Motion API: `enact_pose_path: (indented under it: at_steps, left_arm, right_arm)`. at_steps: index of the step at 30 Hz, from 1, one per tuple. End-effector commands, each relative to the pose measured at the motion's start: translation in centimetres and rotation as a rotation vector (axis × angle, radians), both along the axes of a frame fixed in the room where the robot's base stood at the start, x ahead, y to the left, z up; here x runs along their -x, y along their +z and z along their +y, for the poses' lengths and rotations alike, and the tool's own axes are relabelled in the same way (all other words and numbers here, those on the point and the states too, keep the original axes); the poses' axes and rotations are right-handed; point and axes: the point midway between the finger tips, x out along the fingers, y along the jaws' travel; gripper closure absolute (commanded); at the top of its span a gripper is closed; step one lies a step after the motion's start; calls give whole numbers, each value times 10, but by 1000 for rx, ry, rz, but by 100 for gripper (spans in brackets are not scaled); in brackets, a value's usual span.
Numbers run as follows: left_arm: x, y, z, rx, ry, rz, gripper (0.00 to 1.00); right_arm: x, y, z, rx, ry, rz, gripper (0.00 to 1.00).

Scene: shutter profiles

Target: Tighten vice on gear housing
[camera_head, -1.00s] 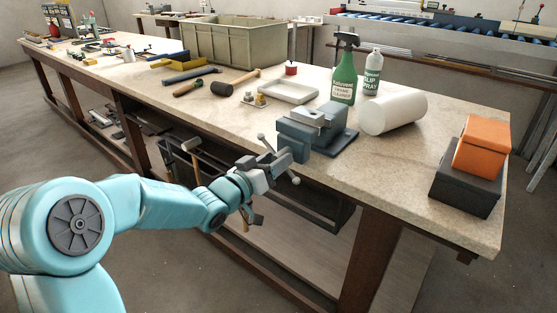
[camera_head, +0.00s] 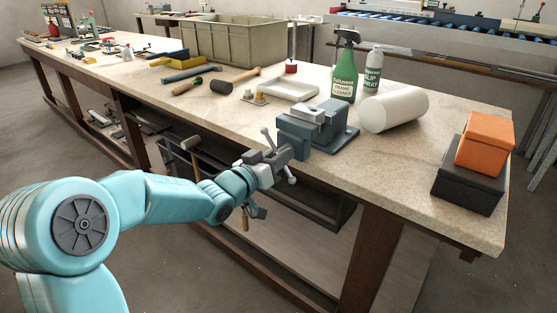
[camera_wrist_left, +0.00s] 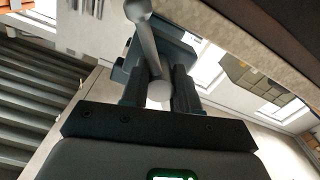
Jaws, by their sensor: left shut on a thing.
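The blue-grey vice (camera_head: 322,135) stands at the front edge of the workbench. A light grey metal piece (camera_head: 312,111) sits at the top of its jaws; I cannot tell clearly how it is gripped. The vice's handle bar (camera_head: 268,138) with ball ends sticks out in front of the bench edge, tilted. My left gripper (camera_head: 278,163) reaches it from the left and is shut on the handle's middle. In the left wrist view the bar (camera_wrist_left: 148,45) passes between the two dark fingers of the gripper (camera_wrist_left: 157,88). My right gripper is not in view.
An orange box (camera_head: 485,143) on a dark box (camera_head: 468,188) is at the right. A white tray (camera_head: 290,88) and mallet (camera_head: 222,87) lie left.

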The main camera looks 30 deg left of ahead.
Motion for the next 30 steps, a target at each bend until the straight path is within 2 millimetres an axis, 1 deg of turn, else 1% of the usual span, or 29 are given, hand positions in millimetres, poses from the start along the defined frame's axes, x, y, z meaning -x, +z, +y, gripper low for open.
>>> enact_pose_path:
  at_steps: [1,3,6,13,14,15,16,26,29,30]
  left_arm:
    - [0,-8,0,-38,0,-3,100]
    - [0,-7,0,-86,0,-6,100]
    - [0,-5,0,-118,-1,-6,100]
    - [1,-4,0,-120,-1,-1,100]
    - [1,-4,0,-120,-1,-1,67]
    - [1,-4,0,-120,-1,-1,54]
    - [0,-4,0,-119,-1,-2,45]
    - [2,-2,1,-119,0,-7,45]
    - [13,-1,2,-120,1,-7,45]
    - [20,-2,3,-120,2,-6,45]
  right_arm:
    - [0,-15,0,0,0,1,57]
    - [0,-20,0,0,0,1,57]
    - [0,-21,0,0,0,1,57]
    - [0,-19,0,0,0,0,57]
    - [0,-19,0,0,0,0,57]
    - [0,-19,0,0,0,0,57]
    - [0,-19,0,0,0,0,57]
    - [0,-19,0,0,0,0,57]
    - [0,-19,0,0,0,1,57]
    - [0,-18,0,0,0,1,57]
